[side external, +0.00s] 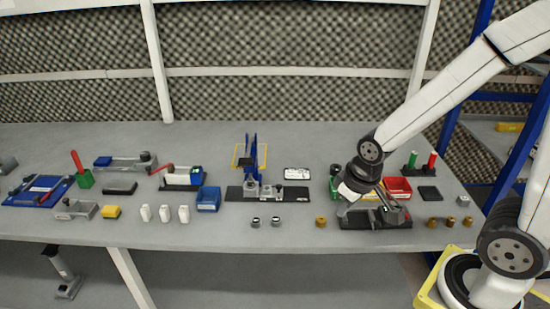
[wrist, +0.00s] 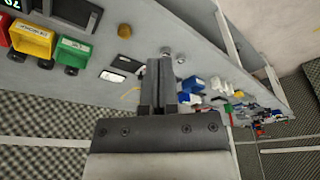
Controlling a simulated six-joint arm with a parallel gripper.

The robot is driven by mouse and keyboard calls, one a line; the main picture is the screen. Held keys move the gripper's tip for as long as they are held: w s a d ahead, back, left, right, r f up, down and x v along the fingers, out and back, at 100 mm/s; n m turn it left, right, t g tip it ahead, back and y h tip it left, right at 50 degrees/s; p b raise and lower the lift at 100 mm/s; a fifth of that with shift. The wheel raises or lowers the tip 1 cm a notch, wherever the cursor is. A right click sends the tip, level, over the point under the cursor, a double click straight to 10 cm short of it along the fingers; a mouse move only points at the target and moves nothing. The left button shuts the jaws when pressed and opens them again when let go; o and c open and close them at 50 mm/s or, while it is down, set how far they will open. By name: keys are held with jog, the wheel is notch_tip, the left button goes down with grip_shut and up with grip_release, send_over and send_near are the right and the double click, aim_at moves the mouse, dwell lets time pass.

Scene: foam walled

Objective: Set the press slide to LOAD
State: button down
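What looks like the press is a blue upright frame (side external: 252,152) standing at the middle of the bench in the side external view. A black base plate (side external: 234,193) with grey blocks and pale markings lies at its foot. The markings are too small to read, so I cannot tell the slide's position. My gripper (side external: 388,200) is well to the right of the press, low over a black-based fixture (side external: 377,222). In the wrist view my gripper's two grey fingers (wrist: 158,86) lie side by side with no clear gap, and nothing shows between them.
A red bin (side external: 398,187) and red and green cylinders (side external: 431,160) stand near my gripper. Brass pieces (side external: 321,222) lie along the front. A blue bin (side external: 208,199) and white bottles (side external: 164,213) stand left of the press. A foam wall (side external: 290,105) closes the back.

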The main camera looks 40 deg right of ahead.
jog(key=c, duration=0.5)
grip_release()
jog(key=shift+w, duration=0.2)
jog(key=shift+c, duration=0.2)
jog(key=shift+o, duration=0.5)
jog(key=shift+w+d, duration=0.1)
jog(key=shift+w, duration=0.25)
jog(key=t, duration=0.2)
send_near(279, 186)
jog(key=shift+w+d+f, duration=0.1)
jog(key=shift+w+f, duration=0.1)
jog(key=shift+f, duration=0.25)
jog(key=shift+f, duration=0.1)
jog(key=shift+x, duration=3.8)
